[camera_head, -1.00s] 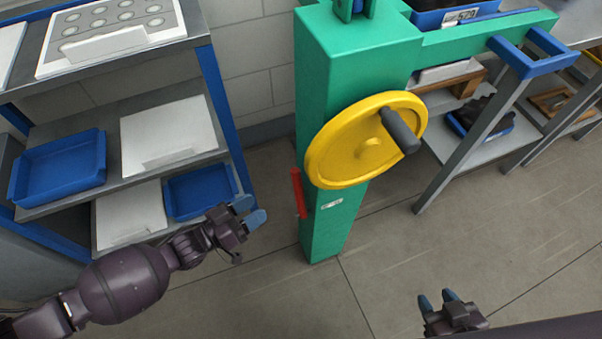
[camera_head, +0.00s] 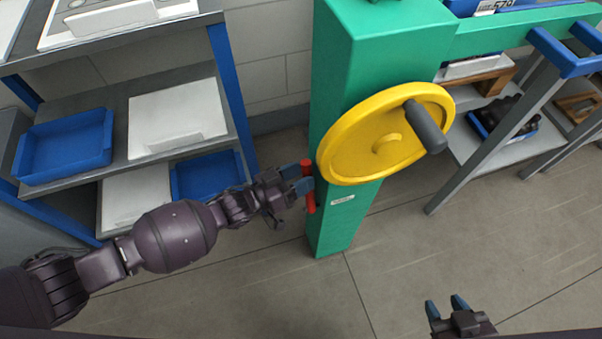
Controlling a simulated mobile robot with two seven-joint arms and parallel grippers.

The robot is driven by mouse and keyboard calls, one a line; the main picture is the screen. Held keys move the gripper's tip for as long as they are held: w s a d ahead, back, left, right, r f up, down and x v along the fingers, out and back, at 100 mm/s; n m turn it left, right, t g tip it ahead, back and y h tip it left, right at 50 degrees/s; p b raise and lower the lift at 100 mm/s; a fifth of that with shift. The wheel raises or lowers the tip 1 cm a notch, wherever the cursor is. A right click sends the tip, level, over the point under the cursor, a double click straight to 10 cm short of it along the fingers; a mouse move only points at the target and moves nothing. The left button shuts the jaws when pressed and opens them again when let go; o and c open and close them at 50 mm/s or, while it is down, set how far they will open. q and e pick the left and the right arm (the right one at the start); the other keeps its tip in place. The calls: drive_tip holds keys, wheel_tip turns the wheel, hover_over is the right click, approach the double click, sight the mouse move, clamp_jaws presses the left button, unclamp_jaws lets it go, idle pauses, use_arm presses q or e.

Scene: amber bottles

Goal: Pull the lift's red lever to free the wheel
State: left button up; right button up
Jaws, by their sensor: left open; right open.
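The red lever (camera_head: 309,204) is on the left side of the lift's green column (camera_head: 333,229), below the yellow wheel (camera_head: 364,146). The wheel has a dark grey crank handle (camera_head: 424,125). My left gripper (camera_head: 305,177) is at the lever, its blue fingertips open beside its upper part. The fingers partly cover the lever, and I cannot tell whether they touch it. My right gripper (camera_head: 445,305) is open and empty above the floor at the bottom right, away from the lift.
A shelf rack with blue uprights (camera_head: 232,97) stands at the left and holds a blue tray (camera_head: 66,147) and white boxes (camera_head: 177,117). At the right is a grey-legged bench (camera_head: 497,125) with trays and bottles. The floor (camera_head: 420,255) in front is clear.

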sight(325, 191)
use_arm(q)
drive_tip(key=shift+w+d, duration=0.15)
drive_tip(key=shift+d, duration=0.05)
clamp_jaws()
idle(0.3)
drive_tip(key=shift+s+r, duration=0.1)
drive_tip(key=shift+s, duration=0.1)
drive_tip(key=shift+s+d+r+m+h, duration=0.1)
drive_tip(key=shift+s+d+m+h, duration=0.1)
drive_tip(key=shift+s+m, duration=0.4)
drive_tip(key=shift+s+d+r+m+h, duration=0.1)
drive_tip(key=shift+s+d+m, duration=0.1)
drive_tip(key=shift+s+m, duration=0.4)
drive_tip(key=s+m, duration=0.2)
drive_tip(key=s+d+m, duration=0.1)
drive_tip(key=shift+f+m+h, duration=0.25)
drive_tip(key=shift+m+h, duration=0.15)
drive_tip(key=shift+s+d+f+m+h+b, duration=0.15)
drive_tip(key=shift+s+d+f+m, duration=0.1)
drive_tip(key=shift+s+m, duration=0.45)
drive_tip(key=shift+s+d+f+m+h+b, duration=0.2)
drive_tip(key=shift+s+m, duration=0.3)
drive_tip(key=shift+m, duration=0.35)
drive_tip(key=shift+s+d+f+m+h+p, duration=0.15)
drive_tip(key=shift+s+f+m, duration=0.15)
drive_tip(key=shift+s+m, duration=0.4)
drive_tip(key=shift+w+g, duration=0.1)
drive_tip(key=shift+g, duration=0.2)
